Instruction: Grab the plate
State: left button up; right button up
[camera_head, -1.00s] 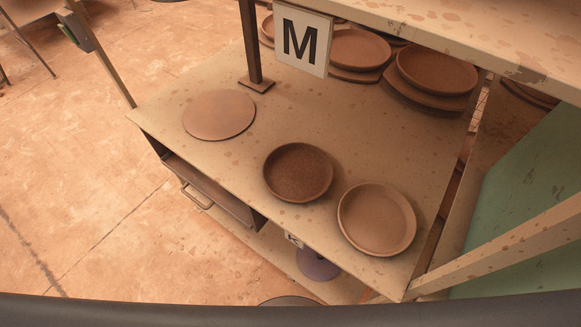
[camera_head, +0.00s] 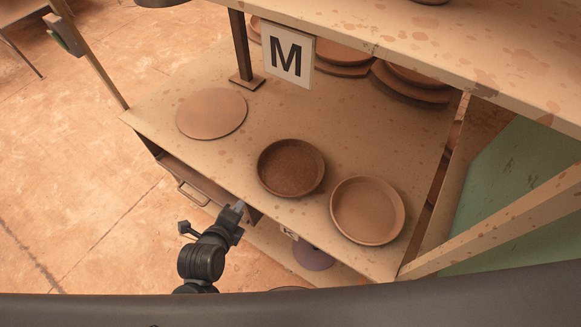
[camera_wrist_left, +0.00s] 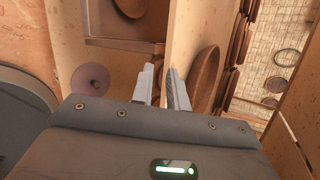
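Three brown pieces lie on the table top (camera_head: 150,118) in the head view: a flat round disc (camera_head: 211,113) at left, a darker speckled plate with a raised rim (camera_head: 291,168) in the middle, and a lighter rimmed plate (camera_head: 367,210) at right near the front edge. My left gripper (camera_head: 238,207) is beside the table's front edge, left of and nearer than the speckled plate, touching no plate. In the left wrist view its two fingers (camera_wrist_left: 160,80) stand apart with nothing between them; a brown plate (camera_wrist_left: 205,75) shows beyond the right finger. My right gripper is not in view.
Stacked plates (camera_head: 345,60) sit at the back under an upper shelf (camera_head: 450,30), behind a post with an M sign (camera_head: 287,54). A drawer (camera_head: 200,187) is under the front edge. A purple round object (camera_head: 313,256) is below. A slanted beam (camera_head: 500,228) bounds the right.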

aim_at(258, 166)
pick_arm(q)
jog(key=w+d+r+m+t, duration=0.3)
jog(key=r+m, duration=0.2)
jog(key=m, duration=0.4)
jog(key=shift+h, duration=0.3)
jog(key=shift+p+x, duration=0.55)
jog(key=shift+x, duration=4.7)
jog(key=shift+d, duration=0.2)
jog(key=shift+s, duration=0.1)
grip_shut()
jog(key=shift+r, duration=0.1)
